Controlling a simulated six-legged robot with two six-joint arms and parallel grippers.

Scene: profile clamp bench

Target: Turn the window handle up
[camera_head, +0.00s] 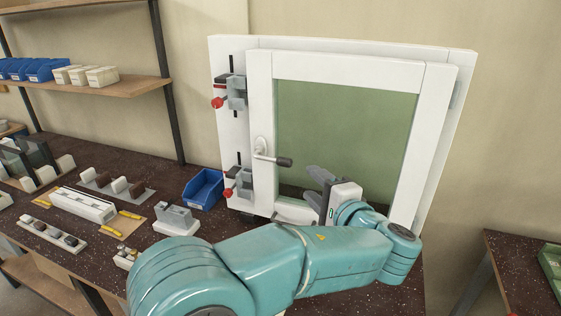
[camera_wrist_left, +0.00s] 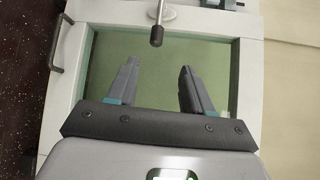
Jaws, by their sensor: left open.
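The window handle (camera_head: 263,150) is on the left stile of the white window frame (camera_head: 261,100). Its lever points right and slightly down, ending in a dark grip. In the left wrist view the dark end of the handle (camera_wrist_left: 157,36) hangs in from the top edge. My left gripper (camera_head: 308,183) is open and empty, below and to the right of the handle. In the left wrist view its two dark fingers (camera_wrist_left: 159,65) stand apart, with the handle's end beyond their tips and not touching. My right gripper is in neither view.
Two clamps with red knobs (camera_head: 217,102) (camera_head: 228,193) sit on the frame's left side. A blue bin (camera_head: 203,188) and a grey block on a white base (camera_head: 175,220) stand on the dark bench to the left. Green glass (camera_head: 345,130) lies behind the gripper.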

